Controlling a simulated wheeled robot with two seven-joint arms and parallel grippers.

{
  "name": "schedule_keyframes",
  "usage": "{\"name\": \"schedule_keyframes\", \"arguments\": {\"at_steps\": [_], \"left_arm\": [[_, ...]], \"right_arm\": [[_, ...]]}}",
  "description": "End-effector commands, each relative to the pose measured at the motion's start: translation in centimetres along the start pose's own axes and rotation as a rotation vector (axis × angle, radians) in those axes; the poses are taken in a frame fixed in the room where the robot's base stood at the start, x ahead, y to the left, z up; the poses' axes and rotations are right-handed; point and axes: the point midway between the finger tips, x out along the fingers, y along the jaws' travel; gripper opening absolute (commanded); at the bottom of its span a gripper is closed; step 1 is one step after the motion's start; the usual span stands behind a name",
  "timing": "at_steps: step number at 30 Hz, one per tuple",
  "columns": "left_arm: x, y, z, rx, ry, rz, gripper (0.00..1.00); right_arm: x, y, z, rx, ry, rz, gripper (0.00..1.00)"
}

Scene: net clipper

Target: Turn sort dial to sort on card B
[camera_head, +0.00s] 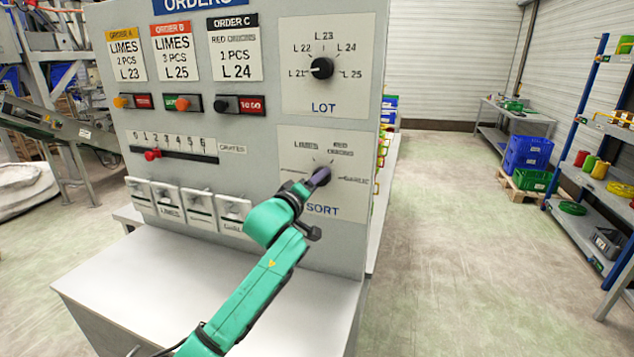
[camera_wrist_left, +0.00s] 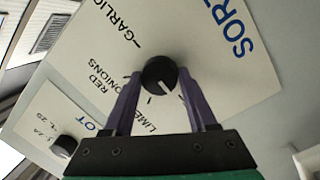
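The black round sort dial (camera_head: 322,178) is on the white SORT plate (camera_head: 350,205), low right on the grey panel. Its marks read limes, red onions and garlic, plus a left mark I cannot read. In the left wrist view the dial (camera_wrist_left: 159,72) has its white pointer line toward the plate's left side, away from limes. My left gripper (camera_head: 316,180) has its purple fingers on both sides of the dial, seemingly touching it. Card B (camera_head: 173,50) has a red header and reads limes, 3 pcs, L 25. My right gripper is not in view.
The lot dial (camera_head: 321,68) sits above the SORT plate. A slider with a red knob (camera_head: 152,155), coloured switches and several white flaps (camera_head: 170,200) fill the panel's left. A white ledge (camera_head: 200,275) juts out below. Shelves (camera_head: 585,150) stand at right, with free floor between.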

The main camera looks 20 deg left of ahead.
Motion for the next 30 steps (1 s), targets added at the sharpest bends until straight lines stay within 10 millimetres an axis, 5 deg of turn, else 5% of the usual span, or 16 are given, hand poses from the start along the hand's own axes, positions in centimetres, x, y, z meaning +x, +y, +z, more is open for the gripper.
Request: {"name": "schedule_keyframes", "arguments": {"at_steps": [14, 30], "left_arm": [[0.0, 0.1, -0.1, 0.108, -0.010, -0.015, 0.02], [0.0, 0.3, -0.2, 0.572, -0.047, -0.066, 0.02]], "right_arm": [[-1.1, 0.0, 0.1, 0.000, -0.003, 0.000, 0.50], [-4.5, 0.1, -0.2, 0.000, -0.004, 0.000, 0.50]]}}
